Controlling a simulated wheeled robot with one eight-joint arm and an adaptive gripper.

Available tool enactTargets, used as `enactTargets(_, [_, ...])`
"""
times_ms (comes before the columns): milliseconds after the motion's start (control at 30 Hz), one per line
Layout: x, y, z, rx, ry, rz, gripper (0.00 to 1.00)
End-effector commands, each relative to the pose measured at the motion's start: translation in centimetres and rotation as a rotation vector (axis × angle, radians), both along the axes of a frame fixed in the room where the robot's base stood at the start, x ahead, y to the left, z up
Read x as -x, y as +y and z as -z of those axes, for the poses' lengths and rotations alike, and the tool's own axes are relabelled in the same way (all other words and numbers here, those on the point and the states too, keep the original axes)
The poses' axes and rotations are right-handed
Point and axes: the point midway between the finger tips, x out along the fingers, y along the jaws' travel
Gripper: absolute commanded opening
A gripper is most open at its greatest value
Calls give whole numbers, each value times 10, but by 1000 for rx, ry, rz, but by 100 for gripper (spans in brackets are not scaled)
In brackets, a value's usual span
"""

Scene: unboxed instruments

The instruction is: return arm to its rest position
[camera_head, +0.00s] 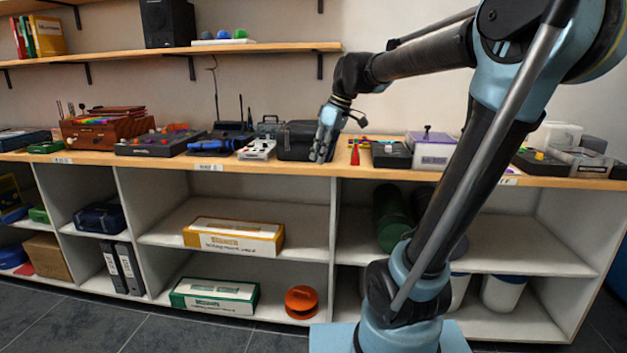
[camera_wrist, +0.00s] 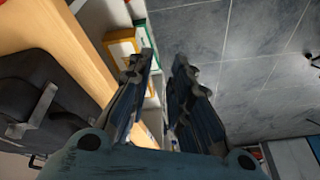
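My gripper (camera_head: 321,158) hangs at the front edge of the wooden counter (camera_head: 400,178), in front of and just right of a black case (camera_head: 296,141). It points downward. In the wrist view my gripper (camera_wrist: 165,56) has its two dark fingers apart, with shelf and floor showing between them and nothing held. My arm is stretched from its light blue base at the lower right up to an elbow at the top right, then reaches left to the counter.
A small red item (camera_head: 355,155) stands right of my gripper, then a dark box (camera_head: 391,155) and a purple-white box (camera_head: 431,150). Below are shelves with a yellow-white box (camera_head: 234,237), a green-white box (camera_head: 214,296) and an orange round thing (camera_head: 301,302). Grey floor (camera_wrist: 255,60) is clear.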

Motion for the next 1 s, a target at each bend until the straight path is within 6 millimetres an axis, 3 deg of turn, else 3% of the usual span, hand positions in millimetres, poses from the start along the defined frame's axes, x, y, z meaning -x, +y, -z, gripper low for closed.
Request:
enactTargets(200, [54, -52, 50, 46, 35, 244, 19])
enactTargets(600, [150, -127, 156, 114, 74, 700, 19])
enactTargets(800, [188, -152, 206, 135, 80, 892, 19])
enactTargets(1000, [205, -165, 230, 144, 80, 988, 19])
